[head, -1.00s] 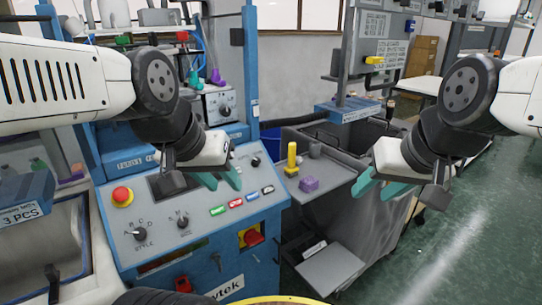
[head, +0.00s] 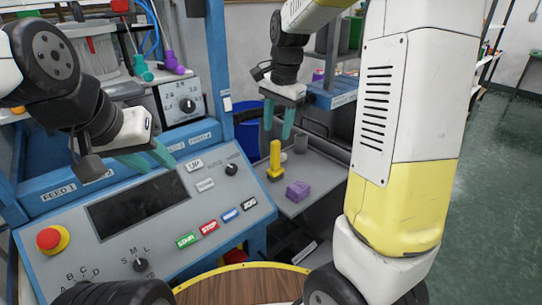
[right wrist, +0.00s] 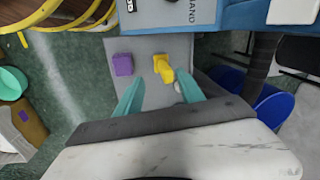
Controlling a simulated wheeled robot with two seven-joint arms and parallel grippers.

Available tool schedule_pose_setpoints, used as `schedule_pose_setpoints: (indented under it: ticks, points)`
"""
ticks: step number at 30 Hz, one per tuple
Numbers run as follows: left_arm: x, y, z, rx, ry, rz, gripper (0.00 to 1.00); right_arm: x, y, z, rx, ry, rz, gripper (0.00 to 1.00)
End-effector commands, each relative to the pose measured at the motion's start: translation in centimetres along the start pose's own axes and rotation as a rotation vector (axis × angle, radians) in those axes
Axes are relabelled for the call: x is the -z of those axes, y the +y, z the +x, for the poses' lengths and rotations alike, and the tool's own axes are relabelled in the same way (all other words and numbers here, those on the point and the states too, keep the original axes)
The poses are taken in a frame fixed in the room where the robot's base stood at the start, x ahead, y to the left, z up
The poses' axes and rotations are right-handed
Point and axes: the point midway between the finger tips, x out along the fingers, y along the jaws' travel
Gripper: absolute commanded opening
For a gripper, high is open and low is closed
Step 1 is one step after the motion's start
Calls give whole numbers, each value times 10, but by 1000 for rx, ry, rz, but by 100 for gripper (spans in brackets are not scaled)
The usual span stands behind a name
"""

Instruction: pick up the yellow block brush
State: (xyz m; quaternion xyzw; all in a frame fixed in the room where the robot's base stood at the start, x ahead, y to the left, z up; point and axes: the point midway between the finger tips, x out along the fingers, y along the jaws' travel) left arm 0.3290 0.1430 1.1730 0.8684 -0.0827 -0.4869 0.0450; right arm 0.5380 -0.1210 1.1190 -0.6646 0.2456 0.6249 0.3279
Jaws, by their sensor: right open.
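The yellow block brush (head: 275,162) stands upright on a grey shelf (head: 325,178), with a wide foot and a narrower handle. It also shows in the right wrist view (right wrist: 163,68), ahead of the fingertips and between their lines. My right gripper (head: 277,128) is open and empty, with teal fingers pointing down above the brush and apart from it; the fingers also show in the right wrist view (right wrist: 160,92). My left gripper (head: 155,160) is over the machine's control panel, away from the brush, its teal fingers apart and empty.
A purple block (head: 298,191) sits on the shelf close to the brush, and a small grey cylinder (head: 301,144) stands behind it. The blue machine's control panel (head: 150,220) borders the shelf on the left. A blue bin (head: 245,135) stands behind.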

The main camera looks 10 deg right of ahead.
Motion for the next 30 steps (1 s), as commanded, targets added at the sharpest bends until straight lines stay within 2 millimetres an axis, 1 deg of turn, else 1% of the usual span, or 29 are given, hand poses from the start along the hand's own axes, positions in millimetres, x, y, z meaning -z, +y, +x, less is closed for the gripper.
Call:
schedule_pose_setpoints:
  ticks: [1, 3, 8, 17, 24, 27, 30]
  points:
    - [0, 0, 0, 0, 0, 0, 36, 4, -8, 13, -38, -3, 35, 45]
    - [0, 0, 0, 0, 0, 0, 36, 7, -15, 25, -77, -2, 81, 45]
    - [0, 0, 0, 0, 0, 0, 36, 11, -22, 41, -125, 3, 139, 45]
    - [0, 0, 0, 0, 0, 0, 36, 12, -18, 72, -134, 4, 151, 45]
    - [0, 0, 0, 0, 0, 0, 36, 13, -13, 107, -134, 4, 150, 45]
    - [0, 0, 0, 0, 0, 0, 36, 13, -12, 116, -132, 4, 149, 45]
    - [0, 0, 0, 0, 0, 0, 36, 13, -12, 119, -130, 5, 148, 45]
